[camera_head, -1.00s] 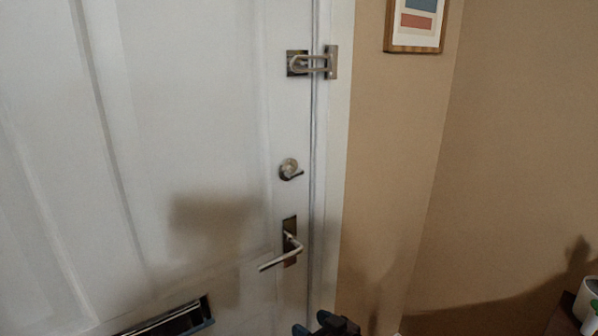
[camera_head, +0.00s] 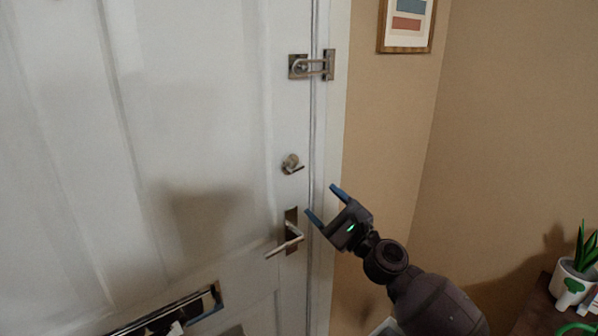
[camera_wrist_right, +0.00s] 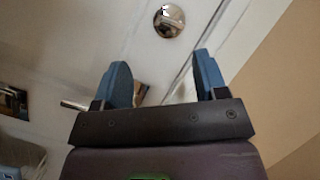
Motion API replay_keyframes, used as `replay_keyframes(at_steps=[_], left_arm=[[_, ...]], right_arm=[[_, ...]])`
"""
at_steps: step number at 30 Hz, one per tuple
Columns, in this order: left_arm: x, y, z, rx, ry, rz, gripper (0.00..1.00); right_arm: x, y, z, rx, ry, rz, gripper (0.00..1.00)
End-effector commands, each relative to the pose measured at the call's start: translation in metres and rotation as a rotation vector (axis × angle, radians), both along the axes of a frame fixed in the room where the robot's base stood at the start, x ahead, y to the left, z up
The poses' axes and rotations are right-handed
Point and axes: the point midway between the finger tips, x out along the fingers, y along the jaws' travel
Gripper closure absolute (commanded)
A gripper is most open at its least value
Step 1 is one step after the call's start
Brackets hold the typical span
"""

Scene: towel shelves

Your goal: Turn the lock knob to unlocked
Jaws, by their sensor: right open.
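The lock knob (camera_head: 291,164) is a small round metal thumb-turn on the white door (camera_head: 200,120), above the lever handle. Its grip slants down to the right. In the right wrist view the knob (camera_wrist_right: 169,20) shows at the top, beyond the fingers. My right gripper (camera_head: 324,203) is open and empty, below and to the right of the knob and apart from it. Its blue fingers (camera_wrist_right: 162,82) show spread in the wrist view. My left gripper is not in view.
The lever handle (camera_head: 289,240) is just left of my right gripper, below the knob. A swing-bar latch (camera_head: 312,67) sits higher on the door edge. A mail slot (camera_head: 170,315) is at lower left. A potted plant (camera_head: 574,277) stands at far right.

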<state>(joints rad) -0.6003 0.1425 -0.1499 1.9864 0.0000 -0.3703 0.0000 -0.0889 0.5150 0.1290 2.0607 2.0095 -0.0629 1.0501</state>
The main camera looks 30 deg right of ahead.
Motion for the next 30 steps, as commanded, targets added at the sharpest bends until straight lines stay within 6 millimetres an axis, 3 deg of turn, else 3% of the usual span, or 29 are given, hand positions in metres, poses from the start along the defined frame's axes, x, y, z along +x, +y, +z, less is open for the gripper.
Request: replay_keyframes(at_steps=[4,9,17,30], left_arm=[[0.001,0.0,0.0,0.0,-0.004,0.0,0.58],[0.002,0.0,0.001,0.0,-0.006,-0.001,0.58],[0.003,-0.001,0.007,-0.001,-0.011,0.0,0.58],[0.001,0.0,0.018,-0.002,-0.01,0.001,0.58]], right_arm=[[0.0,-0.007,0.002,0.346,0.045,0.096,0.34],[0.001,-0.011,0.002,0.507,0.067,0.141,0.34],[0.016,-0.009,0.01,0.53,0.069,0.152,0.34],[0.079,-0.001,0.036,0.526,0.07,0.151,0.34]])
